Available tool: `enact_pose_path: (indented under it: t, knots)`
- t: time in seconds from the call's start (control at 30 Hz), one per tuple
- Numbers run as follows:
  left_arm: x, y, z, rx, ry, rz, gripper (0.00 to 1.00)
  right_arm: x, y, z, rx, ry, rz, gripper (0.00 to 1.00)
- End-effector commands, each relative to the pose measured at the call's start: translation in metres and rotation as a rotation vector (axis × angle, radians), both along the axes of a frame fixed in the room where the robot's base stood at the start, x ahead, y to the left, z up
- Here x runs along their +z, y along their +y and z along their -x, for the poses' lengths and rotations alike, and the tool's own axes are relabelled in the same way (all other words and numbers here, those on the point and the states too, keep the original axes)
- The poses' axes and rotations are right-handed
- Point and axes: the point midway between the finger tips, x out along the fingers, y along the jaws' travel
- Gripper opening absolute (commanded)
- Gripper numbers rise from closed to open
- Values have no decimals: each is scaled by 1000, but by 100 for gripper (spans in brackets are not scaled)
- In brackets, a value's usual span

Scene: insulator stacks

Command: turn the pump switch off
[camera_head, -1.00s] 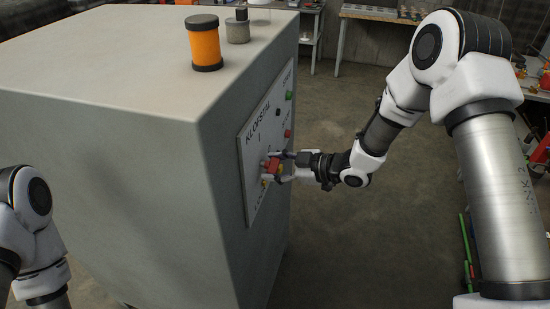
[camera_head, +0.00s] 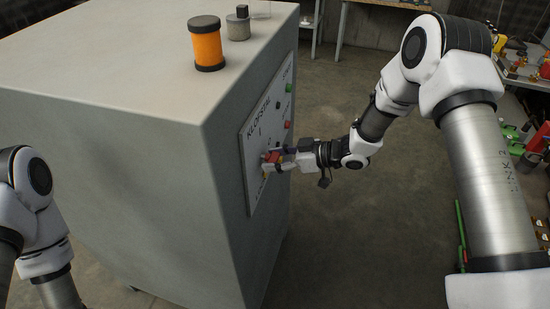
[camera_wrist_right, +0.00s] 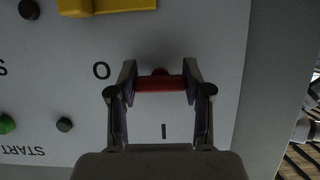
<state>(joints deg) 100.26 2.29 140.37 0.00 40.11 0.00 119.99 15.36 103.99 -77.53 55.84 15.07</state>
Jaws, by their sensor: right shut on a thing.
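The pump switch has a red handle (camera_head: 272,156) on the white panel (camera_head: 254,190) of the grey cabinet. My right gripper (camera_head: 277,158) is at the switch, reaching in from the right. In the right wrist view the red handle (camera_wrist_right: 160,84) lies crosswise between the two fingertips of my right gripper (camera_wrist_right: 159,82), which is shut on it. The O mark (camera_wrist_right: 101,70) is left of the handle and the I mark (camera_wrist_right: 164,131) is below it. My left gripper is out of view; only part of the left arm shows.
Green (camera_head: 288,88) and red (camera_head: 287,124) buttons sit farther along the panel. A yellow part (camera_wrist_right: 105,5) is near the switch.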

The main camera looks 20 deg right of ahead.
Motion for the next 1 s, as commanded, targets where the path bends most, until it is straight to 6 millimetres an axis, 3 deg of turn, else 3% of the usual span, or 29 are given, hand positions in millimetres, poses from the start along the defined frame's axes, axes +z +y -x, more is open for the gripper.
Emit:
enact_pose_path:
  t: [0.13, 0.17, 0.2, 0.23, 0.53, 0.67, 1.0]
  knots:
    - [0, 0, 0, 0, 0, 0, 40, 2, 0, -1, -2, -4, -3, 14]
    - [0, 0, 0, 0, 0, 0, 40, 2, 0, -1, -2, -4, -3, 56]
    - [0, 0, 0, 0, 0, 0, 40, 2, 0, -1, -2, -4, -3, 70]
    - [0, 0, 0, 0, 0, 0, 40, 2, 0, -1, -2, -4, -3, 75]
    - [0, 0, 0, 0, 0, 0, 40, 2, -1, -1, -2, -3, -2, 75]
    - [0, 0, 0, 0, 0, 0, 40, 7, -10, 4, -6, -4, -2, 75]
    - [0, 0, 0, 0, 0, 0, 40, 39, -72, 46, -7, -8, -8, 75]
